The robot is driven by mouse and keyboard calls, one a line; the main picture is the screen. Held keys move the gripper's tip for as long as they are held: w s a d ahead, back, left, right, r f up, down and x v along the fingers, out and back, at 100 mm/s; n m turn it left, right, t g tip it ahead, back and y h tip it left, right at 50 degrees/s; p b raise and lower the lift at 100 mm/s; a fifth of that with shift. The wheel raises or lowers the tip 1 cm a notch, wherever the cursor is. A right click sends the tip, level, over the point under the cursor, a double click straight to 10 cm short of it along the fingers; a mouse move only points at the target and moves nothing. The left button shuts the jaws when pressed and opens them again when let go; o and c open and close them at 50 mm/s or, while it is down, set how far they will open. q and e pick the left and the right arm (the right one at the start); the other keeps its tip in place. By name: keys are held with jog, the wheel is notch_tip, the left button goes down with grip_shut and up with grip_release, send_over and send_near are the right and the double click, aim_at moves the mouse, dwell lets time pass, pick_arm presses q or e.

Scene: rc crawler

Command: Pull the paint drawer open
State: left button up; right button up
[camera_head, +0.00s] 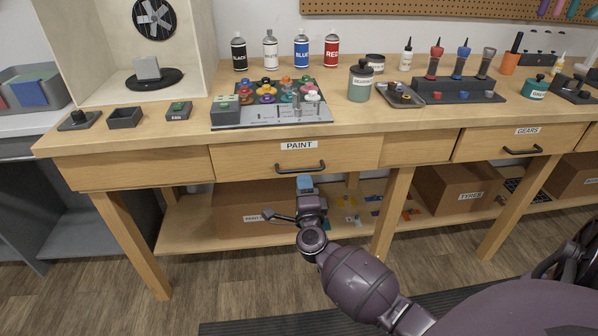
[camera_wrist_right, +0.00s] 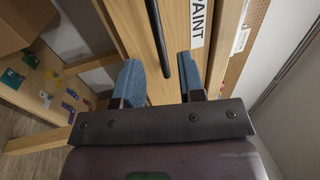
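The paint drawer (camera_head: 240,160) is a wooden front under the bench top with a white PAINT label (camera_head: 299,146) and a black bar handle (camera_head: 300,168). It looks shut, about flush with the front beside it. My right gripper (camera_head: 305,183) is just below and in front of the handle. My left gripper is out of view.
A GEARS drawer (camera_head: 490,144) is at the right. Cardboard boxes (camera_head: 235,205) stand on the shelf below. Spray cans (camera_head: 301,50), a jar (camera_head: 360,84) and a tray of colored parts (camera_head: 270,115) stand on the bench top. The floor in front is open, with a dark mat (camera_head: 260,326).

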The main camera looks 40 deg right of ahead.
aim_at(301, 171)
jog(key=shift+b+x, duration=0.4)
jog(key=shift+x, duration=2.5)
grip_shut()
